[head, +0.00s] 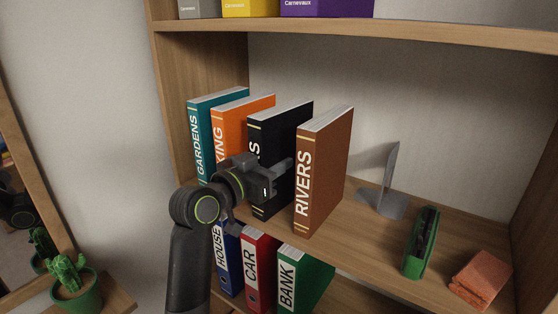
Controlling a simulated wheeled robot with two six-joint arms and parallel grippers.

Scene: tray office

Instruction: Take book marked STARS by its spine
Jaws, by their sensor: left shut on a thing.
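A black book (291,122) stands upright on the middle shelf, between an orange book and the brown RIVERS book. Its spine faces me, but my gripper covers most of the lettering; only a final S shows. My left gripper (280,177) reaches in from the lower left and is shut on the black book at its spine. The fingertips are partly hidden against the dark cover. My right gripper is not in view.
The teal GARDENS book (201,140), the orange book (229,124) and the brown RIVERS book (325,170) stand beside it. A grey metal bookend (384,190), a green stapler (421,243) and a reddish block (481,277) are to the right. Binders, including CAR (258,270), stand below.

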